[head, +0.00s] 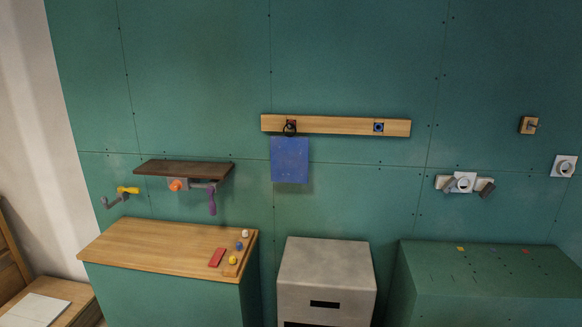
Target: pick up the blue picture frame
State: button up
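A flat blue square (290,160), which looks like the blue picture frame, hangs upright against the green wall. Its top edge is just below a wooden rail (335,125). I cannot tell whether the ring is joined to the blue square. A second mount, blue with a dark centre (378,127), is on the rail's right part and looks empty. My gripper is not in view.
A dark shelf (185,168) with a purple-handled tool juts out left of the blue square. Below stand a wood-topped cabinet (150,246) with small items, a grey box-shaped unit (326,265) and a green cabinet (490,268). White fittings (463,182) are on the right wall.

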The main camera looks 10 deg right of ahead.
aim_at(289, 154)
jog(key=k, duration=0.55)
jog(key=u, duration=0.5)
jog(key=i, duration=0.8)
jog(key=u, duration=0.85)
jog(key=i, duration=0.75)
jog(key=u, duration=0.4)
jog(key=i, duration=1.15)
jog(key=u, duration=0.25)
